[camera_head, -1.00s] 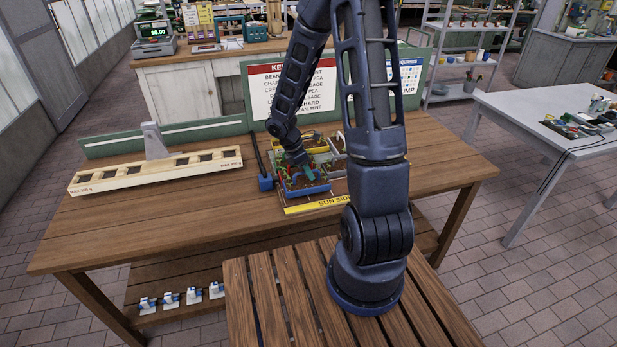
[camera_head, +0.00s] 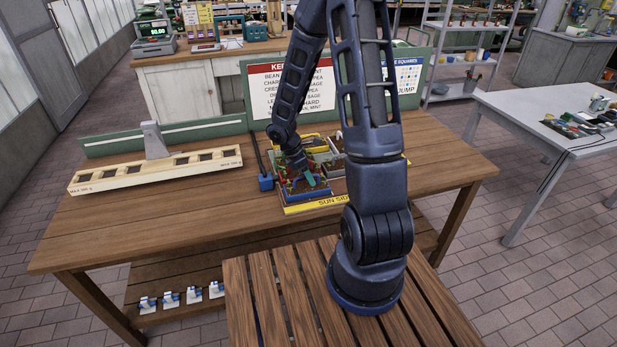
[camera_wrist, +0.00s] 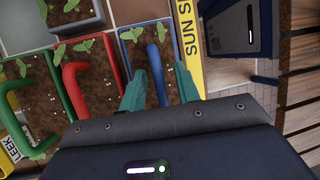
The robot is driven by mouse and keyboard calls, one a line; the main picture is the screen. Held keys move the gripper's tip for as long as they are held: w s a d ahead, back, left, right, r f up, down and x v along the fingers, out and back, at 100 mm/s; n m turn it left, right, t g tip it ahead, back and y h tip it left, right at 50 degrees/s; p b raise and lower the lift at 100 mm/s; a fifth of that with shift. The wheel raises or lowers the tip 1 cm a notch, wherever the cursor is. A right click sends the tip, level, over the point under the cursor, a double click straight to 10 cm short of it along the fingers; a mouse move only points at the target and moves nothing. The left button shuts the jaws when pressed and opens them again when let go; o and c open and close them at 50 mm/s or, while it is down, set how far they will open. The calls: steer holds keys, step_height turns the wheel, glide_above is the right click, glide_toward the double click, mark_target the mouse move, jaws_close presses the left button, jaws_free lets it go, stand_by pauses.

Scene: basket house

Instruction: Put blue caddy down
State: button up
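The blue caddy (camera_head: 309,195) sits at the front left of the tray on the wooden table, beside the other caddies. In the wrist view its soil, seedlings and blue rim (camera_wrist: 146,26) show, next to the yellow "SUN SIDE" strip (camera_wrist: 188,45). My gripper (camera_wrist: 160,72) is over it, its two teal fingers on either side of the blue handle (camera_wrist: 157,65). Gaps show between the fingers and the handle, so it looks open. In the head view my gripper (camera_head: 306,178) is low over the caddy, partly hidden by the arm.
A red-handled caddy (camera_wrist: 72,80) and a green-handled caddy (camera_wrist: 20,120) stand close to the left in the wrist view. A wooden rack with square slots (camera_head: 155,172) lies at the table's left. A sign board (camera_head: 290,92) stands behind. The table's front left is clear.

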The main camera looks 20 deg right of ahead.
steer(key=v, duration=1.2)
steer(key=s+d+r+m+t+y, duration=0.2)
steer(key=s+d+r+m+t, duration=0.1)
steer(key=s+r+m, duration=0.6)
steer(key=s+d+r+m+t+y, duration=0.2)
steer(key=s+d+r+m, duration=0.3)
steer(key=s+r+m, duration=0.4)
step_height(320, 180, up, 5)
steer(key=shift+s+f+t+y, duration=0.1)
steer(key=shift+s+t+y, duration=0.25)
steer(key=shift+t, duration=0.55)
